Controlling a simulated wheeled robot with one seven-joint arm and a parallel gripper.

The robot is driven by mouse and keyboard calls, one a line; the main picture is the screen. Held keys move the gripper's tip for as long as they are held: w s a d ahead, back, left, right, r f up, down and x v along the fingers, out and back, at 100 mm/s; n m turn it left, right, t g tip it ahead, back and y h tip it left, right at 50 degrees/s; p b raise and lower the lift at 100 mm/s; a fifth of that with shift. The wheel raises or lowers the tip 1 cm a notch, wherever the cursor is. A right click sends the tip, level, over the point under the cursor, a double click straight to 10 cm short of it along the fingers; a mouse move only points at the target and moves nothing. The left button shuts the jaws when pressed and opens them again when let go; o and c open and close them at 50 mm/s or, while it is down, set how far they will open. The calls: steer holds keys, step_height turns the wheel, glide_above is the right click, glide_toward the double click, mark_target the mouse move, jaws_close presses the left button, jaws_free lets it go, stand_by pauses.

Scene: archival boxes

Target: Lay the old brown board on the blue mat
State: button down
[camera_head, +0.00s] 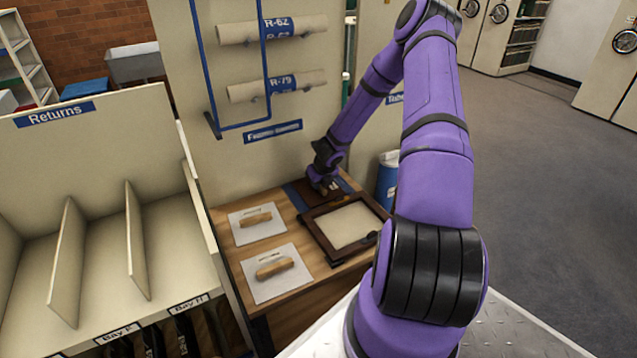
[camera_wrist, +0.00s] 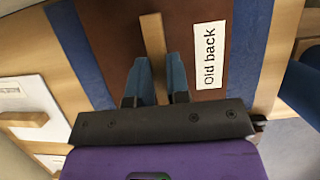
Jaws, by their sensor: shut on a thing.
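The old brown board (camera_wrist: 110,45) shows in the wrist view, with a white label reading "Old back" and a wooden handle strip (camera_wrist: 152,30). My gripper (camera_wrist: 158,60) is shut on this handle, one blue finger on each side. The blue mat (camera_wrist: 75,50) shows along both sides of the board, which lies over its middle. In the head view the mat (camera_head: 294,197) is at the back of the wooden bench, with my gripper (camera_head: 326,187) low over it. I cannot tell whether the board touches the mat.
A dark frame with a pale panel (camera_head: 348,225) lies in front of the mat. Two white boards with wooden handles, one farther back (camera_head: 256,222) and one nearer (camera_head: 274,270), lie to the left. A Returns shelf (camera_head: 90,240) stands left; a blue bin (camera_head: 387,180) stands right.

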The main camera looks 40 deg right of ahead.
steer(key=shift+f, duration=0.1)
steer(key=c, duration=1.1)
jaws_free()
steer(key=v, duration=1.2)
steer(key=shift+s, duration=0.1)
